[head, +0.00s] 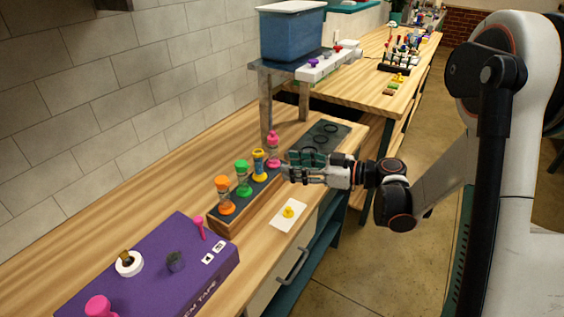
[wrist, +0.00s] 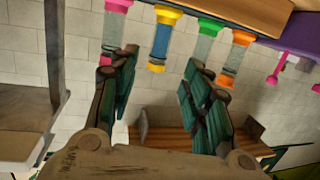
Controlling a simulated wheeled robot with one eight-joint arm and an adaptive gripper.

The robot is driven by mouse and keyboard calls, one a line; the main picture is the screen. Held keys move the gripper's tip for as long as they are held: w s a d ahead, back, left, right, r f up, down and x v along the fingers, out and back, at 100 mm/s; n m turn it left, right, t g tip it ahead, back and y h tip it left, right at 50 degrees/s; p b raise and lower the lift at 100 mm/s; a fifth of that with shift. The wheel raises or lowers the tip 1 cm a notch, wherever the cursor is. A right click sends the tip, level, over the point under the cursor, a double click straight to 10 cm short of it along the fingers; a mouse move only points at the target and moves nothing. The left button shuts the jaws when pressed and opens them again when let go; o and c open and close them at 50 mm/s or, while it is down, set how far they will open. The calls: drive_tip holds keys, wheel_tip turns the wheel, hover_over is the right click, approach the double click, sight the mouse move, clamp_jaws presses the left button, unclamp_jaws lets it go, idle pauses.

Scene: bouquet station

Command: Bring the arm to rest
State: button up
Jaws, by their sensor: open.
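My gripper (head: 290,168) is at the end of my stretched arm, level and pointing left across the workbench. Its fingers are spread, with nothing seen between them. They also show in the wrist view (wrist: 160,85). In the head view the fingertips are close to the pink-capped vial (head: 273,150); I cannot tell whether they touch it. That vial stands at the far end of a row, beyond the yellow (head: 259,165), green (head: 243,178) and orange (head: 224,196) ones. In the wrist view the row looks upside down, and the left finger partly covers the pink vial (wrist: 108,50).
The wooden rack (head: 226,223) holds the vials. A white card with a yellow piece (head: 289,212) lies in front. A purple box (head: 150,285) with small items stands near left. A raised shelf bears a blue bin (head: 291,35). The floor (head: 340,270) to the right looks clear.

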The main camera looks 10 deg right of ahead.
drive_tip(key=shift+s+d, duration=0.2)
drive_tip(key=shift+d, duration=0.1)
drive_tip(key=s+d+r+m+h, duration=0.1)
drive_tip(key=s+d+m+h, duration=0.2)
drive_tip(key=s, duration=0.5)
drive_tip(key=s+d+r+m+h, duration=0.2)
drive_tip(key=s+m+h, duration=0.3)
drive_tip(key=s, duration=0.4)
drive_tip(key=s+d+r+m+h, duration=0.2)
drive_tip(key=s+d+m+h, duration=0.2)
drive_tip(key=s+h, duration=0.2)
drive_tip(key=s, duration=0.2)
drive_tip(key=shift+s+r+m, duration=0.15)
drive_tip(key=shift+s+m, duration=0.15)
drive_tip(key=shift+a, duration=0.1)
